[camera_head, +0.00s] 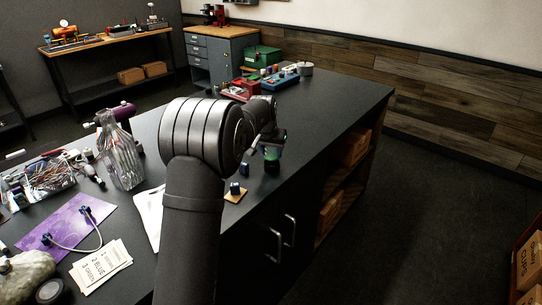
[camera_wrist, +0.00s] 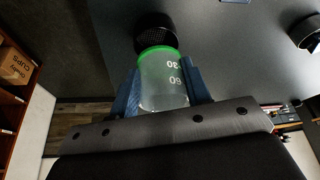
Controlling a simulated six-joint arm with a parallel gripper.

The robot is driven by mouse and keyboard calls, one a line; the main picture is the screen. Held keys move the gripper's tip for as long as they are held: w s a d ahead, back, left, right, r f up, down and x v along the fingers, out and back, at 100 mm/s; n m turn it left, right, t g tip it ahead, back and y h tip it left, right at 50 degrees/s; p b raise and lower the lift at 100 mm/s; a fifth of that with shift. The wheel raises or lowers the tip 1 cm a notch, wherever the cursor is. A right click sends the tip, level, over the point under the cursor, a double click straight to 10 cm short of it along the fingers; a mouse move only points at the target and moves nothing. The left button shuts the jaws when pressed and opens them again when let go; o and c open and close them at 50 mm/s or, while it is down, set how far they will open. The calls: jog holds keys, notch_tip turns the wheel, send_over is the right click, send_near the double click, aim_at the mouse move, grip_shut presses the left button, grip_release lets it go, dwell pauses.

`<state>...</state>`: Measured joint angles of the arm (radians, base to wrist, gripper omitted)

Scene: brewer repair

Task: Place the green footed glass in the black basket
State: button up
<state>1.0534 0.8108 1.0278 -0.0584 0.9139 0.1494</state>
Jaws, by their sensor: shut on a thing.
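The green footed glass (camera_wrist: 162,82) is clear, with a green ring at its far end and white marks 30 and 60. My gripper (camera_wrist: 165,92) is shut on it, a blue finger on each side. In the head view the glass (camera_head: 271,152) shows small at the right of my wrist, near the bench's right edge; my gripper (camera_head: 268,138) is partly hidden by my arm. A dark round ribbed thing, seemingly the black basket (camera_wrist: 154,27), shows just past the green ring in the wrist view. I cannot tell whether the glass touches it.
A small blue-topped part stands on a tan pad (camera_head: 236,194) left of the glass. A clear faceted bottle (camera_head: 120,155) and a wire tray (camera_head: 42,180) stand at the left. Red, blue and green boxes (camera_head: 264,57) fill the far end. The bench's (camera_head: 325,105) right part is clear.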

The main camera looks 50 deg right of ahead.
notch_tip(320, 180, down, 2)
jog(key=shift+f, duration=0.1)
jog(key=o, duration=1)
jog(key=shift+o, duration=0.2)
jog(key=v, duration=1.2)
